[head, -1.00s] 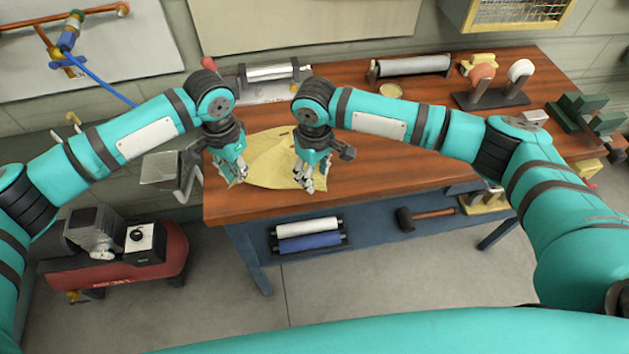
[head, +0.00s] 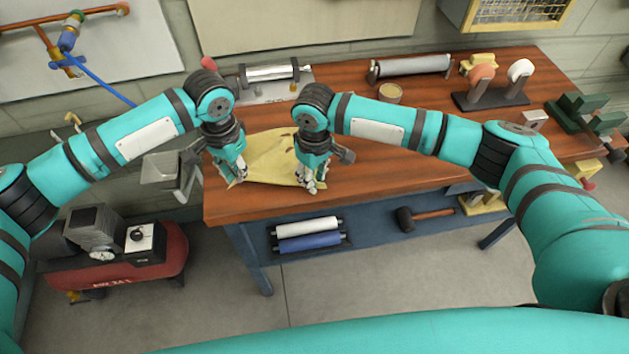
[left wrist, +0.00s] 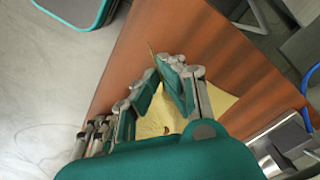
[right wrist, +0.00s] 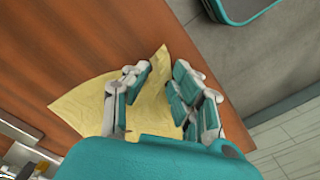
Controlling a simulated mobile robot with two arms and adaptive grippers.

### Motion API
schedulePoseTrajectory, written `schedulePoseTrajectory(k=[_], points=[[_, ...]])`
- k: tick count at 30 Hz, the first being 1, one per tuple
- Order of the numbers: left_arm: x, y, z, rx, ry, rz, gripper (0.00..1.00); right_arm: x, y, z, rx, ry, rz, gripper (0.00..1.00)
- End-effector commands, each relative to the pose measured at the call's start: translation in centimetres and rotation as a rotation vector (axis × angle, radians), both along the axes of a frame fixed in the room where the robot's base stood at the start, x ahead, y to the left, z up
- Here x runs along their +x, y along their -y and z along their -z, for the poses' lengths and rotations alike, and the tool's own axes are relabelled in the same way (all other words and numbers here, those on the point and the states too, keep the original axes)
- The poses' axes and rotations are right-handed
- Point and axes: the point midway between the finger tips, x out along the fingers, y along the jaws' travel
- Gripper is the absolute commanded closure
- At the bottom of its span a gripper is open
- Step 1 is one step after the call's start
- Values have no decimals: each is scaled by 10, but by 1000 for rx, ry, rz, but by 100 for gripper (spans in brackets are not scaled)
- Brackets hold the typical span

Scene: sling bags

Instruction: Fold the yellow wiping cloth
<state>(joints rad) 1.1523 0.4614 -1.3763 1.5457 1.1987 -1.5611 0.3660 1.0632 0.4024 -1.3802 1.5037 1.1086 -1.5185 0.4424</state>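The yellow cloth (head: 268,160) lies spread and wrinkled on the wooden workbench, near its left front corner. My left gripper (head: 236,180) is at the cloth's left front side. My right gripper (head: 309,186) is low over the cloth's right front corner. In the right wrist view its fingers (right wrist: 160,72) are apart, with the cloth (right wrist: 85,102) between and beneath them. The grippers hide parts of the cloth's front edge.
The workbench (head: 400,165) is clear to the right of the cloth. A roll holder (head: 268,75), a round tin (head: 390,92) and a second roll (head: 412,66) stand along the back. A grey bin (head: 165,170) hangs at the left edge.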

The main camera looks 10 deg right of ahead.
Motion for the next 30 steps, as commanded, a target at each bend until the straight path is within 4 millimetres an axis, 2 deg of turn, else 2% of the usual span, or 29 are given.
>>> schedulePoseTrajectory(k=[10, 20, 23, 30], points=[[0, 0, 0, 0, 0, 0, 100, -1, 1, 1, -2, -2, 0, 100], [0, -1, 0, 1, 0, -1, 100, -1, 1, 1, -3, -2, 1, 100], [0, -1, 0, 1, 0, -1, 100, 0, 1, -7, -1, 0, 1, 100], [0, -1, 0, 1, 0, -1, 100, 0, 1, -40, -1, 0, 0, 100]])
